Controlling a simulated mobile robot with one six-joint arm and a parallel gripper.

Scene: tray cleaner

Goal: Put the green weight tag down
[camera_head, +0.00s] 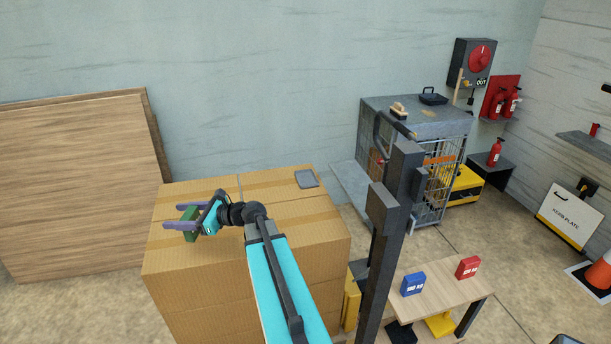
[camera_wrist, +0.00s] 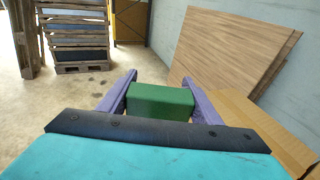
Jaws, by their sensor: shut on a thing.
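The green weight tag (camera_wrist: 160,100) is a green block held between the two purple fingers of my gripper (camera_wrist: 162,92) in the wrist view. I cannot tell how high the tag is above the box top. The blue weight tag (camera_head: 413,284) and the red weight tag (camera_head: 468,267) stand on a small wooden table (camera_head: 440,290) at the lower right.
A grey flat plate (camera_head: 306,179) lies at the back of the box top. Wooden panels (camera_head: 80,180) lean against the wall at left. A grey wire-fronted cabinet (camera_head: 420,125) stands behind at right. Pallets (camera_wrist: 75,40) stand far off in the wrist view.

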